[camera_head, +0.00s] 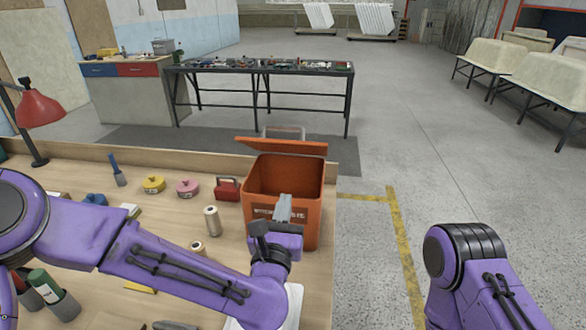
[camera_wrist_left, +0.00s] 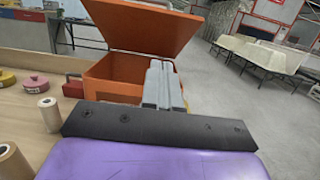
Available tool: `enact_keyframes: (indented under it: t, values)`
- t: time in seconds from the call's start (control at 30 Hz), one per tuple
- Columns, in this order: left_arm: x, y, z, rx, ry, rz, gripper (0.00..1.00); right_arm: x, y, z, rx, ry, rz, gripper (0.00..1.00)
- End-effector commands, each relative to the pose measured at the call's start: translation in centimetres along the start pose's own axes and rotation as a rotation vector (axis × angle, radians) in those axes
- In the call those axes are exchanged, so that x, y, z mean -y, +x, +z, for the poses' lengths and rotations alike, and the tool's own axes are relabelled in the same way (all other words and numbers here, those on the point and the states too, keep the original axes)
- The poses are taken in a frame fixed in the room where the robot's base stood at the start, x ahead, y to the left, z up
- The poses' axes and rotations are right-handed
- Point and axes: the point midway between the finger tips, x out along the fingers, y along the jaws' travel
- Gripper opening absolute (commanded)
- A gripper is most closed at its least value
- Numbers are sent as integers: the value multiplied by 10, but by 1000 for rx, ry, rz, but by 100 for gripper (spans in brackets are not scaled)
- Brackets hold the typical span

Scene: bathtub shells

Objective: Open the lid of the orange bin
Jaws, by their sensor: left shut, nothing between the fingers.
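The orange bin (camera_head: 312,215) stands on the wooden table near its right edge. Its lid (camera_head: 282,146) is raised and tilted back behind the opening, so the inside shows. The lid also stands up in the left wrist view (camera_wrist_left: 145,24), above the bin's opening (camera_wrist_left: 112,76). My left gripper (camera_head: 284,205) is at the bin's front side, its grey fingers shut and empty near the front rim. The same fingers show in the left wrist view (camera_wrist_left: 162,82), apart from the lid. My right arm shows at the lower right, but its gripper is out of view.
A red box (camera_head: 227,189), a pink tin (camera_head: 187,188), a yellow tin (camera_head: 153,184) and a spool (camera_head: 212,221) stand left of the bin. A red lamp (camera_head: 40,110) is at the far left.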

Motion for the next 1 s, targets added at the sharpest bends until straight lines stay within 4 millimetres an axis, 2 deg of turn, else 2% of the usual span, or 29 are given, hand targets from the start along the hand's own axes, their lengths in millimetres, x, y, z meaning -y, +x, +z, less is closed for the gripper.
enact_keyframes:
  t: [0.17, 0.53, 0.7, 1.0]
  values:
    - [0, 25, 6, 0, 1, 2, 0, -1, -15, -6, -1, 0, 0, 43]
    - [0, 104, 10, 1, 1, 2, 0, -4, -50, -21, 0, 0, 0, 43]
    - [0, 121, 27, 0, 1, 0, 0, -6, -65, -27, -1, 0, 0, 43]
    - [0, 127, 29, 0, 0, -1, 0, -6, -66, -28, 0, 0, 0, 43]
